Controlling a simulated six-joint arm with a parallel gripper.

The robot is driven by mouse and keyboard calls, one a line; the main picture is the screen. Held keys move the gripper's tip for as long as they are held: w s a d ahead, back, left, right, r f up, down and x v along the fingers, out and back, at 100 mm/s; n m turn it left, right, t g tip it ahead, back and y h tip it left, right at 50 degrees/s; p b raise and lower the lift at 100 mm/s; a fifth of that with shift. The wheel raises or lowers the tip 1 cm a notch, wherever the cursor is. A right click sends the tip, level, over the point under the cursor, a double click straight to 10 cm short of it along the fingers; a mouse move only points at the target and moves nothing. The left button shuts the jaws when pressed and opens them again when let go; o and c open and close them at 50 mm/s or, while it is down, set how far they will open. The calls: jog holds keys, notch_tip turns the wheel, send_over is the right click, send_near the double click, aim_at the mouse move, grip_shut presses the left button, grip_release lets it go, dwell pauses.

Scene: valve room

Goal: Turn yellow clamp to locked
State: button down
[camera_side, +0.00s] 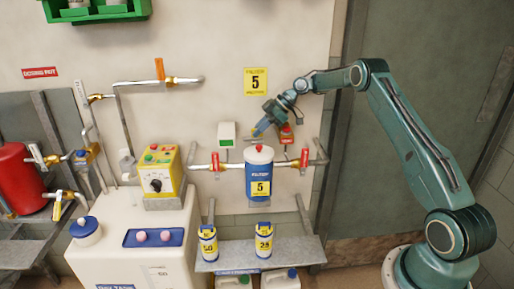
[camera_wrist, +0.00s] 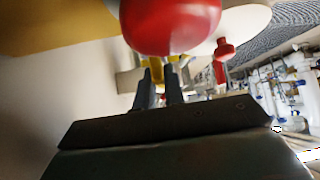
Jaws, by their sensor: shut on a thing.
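The yellow clamp (camera_wrist: 157,66) shows as a small yellow piece at my fingertips in the wrist view, mostly hidden by the dark fingers. My gripper (camera_wrist: 157,76) is shut on it. In the side view my gripper (camera_side: 258,132) points down and left, just above the blue filter housing (camera_side: 260,172) with its white lid and red top. A small bit of yellow shows at the fingertips there. I cannot read the clamp's angle or any locked mark.
A large red rounded part (camera_wrist: 172,22) is very close above the fingers in the wrist view. A red valve handle (camera_side: 304,156) is right of the housing, another (camera_side: 215,161) left. Two labelled canisters (camera_side: 264,241) stand on the shelf below.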

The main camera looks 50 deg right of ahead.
jog(key=c, duration=1.5)
grip_release()
jog(key=shift+d+r, duration=0.1)
jog(key=shift+r, duration=0.05)
jog(key=v, duration=1.1)
jog(key=shift+s+d+r, duration=0.15)
jog(key=shift+s+r, duration=0.1)
